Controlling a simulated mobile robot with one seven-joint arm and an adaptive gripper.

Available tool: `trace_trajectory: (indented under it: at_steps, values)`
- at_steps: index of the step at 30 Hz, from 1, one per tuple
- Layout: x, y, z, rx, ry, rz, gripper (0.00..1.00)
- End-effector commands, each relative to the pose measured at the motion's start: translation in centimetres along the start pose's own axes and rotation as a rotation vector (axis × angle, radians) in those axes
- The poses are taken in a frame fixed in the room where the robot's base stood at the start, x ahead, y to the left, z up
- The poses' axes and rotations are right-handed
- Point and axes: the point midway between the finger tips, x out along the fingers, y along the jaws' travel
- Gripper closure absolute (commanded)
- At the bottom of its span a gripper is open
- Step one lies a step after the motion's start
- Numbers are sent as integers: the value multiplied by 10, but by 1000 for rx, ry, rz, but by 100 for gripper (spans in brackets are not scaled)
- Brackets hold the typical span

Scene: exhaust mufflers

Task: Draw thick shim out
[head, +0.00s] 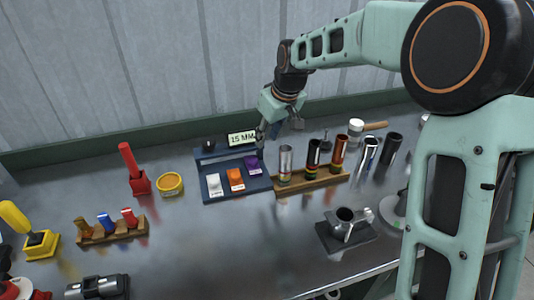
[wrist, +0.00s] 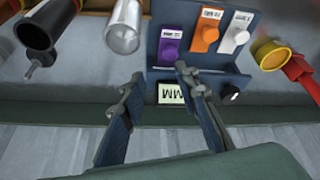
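A dark blue rack (head: 233,188) holds three tabbed shims in a row: white (head: 214,184), orange (head: 235,178) and purple (head: 253,165). The wrist view shows them as purple (wrist: 171,42), orange (wrist: 206,33) and white (wrist: 236,33). Each has a small label too blurred to read surely, so I cannot tell which is the thick one. A sign reading 15 MM (head: 242,138) stands at the rack's back. My gripper (wrist: 158,80) is open and empty, fingers apart by the rack's sign edge. In the head view my gripper (head: 263,138) is near the purple shim's end.
A wooden stand (head: 312,180) with several upright metal tubes is close right of the rack. A dark knob (head: 209,145) sits at the rack's back left. A yellow tin (head: 170,184) and red-handled tool (head: 137,178) stand left.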

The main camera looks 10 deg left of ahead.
Motion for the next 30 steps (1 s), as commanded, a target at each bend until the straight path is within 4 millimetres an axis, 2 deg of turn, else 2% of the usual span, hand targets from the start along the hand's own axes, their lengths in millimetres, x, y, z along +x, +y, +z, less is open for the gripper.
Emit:
trace_trajectory:
  at_steps: [3,8,21,25,30]
  values:
    - [3,-16,-4,-4,1,-40,71]
    - [16,-20,-5,-6,0,-49,71]
    - [93,-24,-6,-6,1,-48,71]
    - [105,-23,-5,-6,1,-46,71]
    - [111,-23,-6,-6,2,-44,71]
